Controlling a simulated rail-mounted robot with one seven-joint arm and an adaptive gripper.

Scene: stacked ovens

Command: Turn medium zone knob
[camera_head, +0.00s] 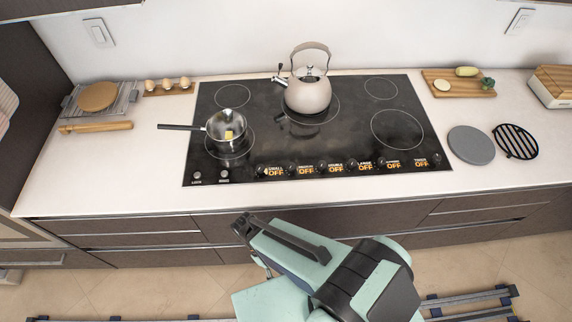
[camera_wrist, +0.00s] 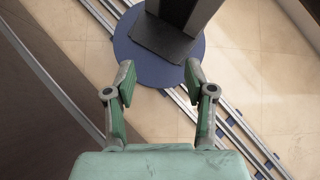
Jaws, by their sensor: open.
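A row of small dark knobs (camera_head: 321,167) runs along the front edge of the black cooktop (camera_head: 270,150). Each has an orange OFF label beside it. The small words above OFF are hard to read, so I cannot tell for sure which knob is the medium zone one. My gripper (camera_wrist: 160,78) is open and empty in the wrist view, its two green-padded fingers apart above the floor. In the head view my arm is below and in front of the counter, apart from the knobs.
A kettle (camera_head: 308,93) stands on the back middle burner. A grey disc (camera_head: 471,145) and black trivet (camera_head: 516,141) lie on the right. Drawer fronts (camera_head: 310,221) are below the counter. Floor rails (camera_wrist: 235,120) run below.

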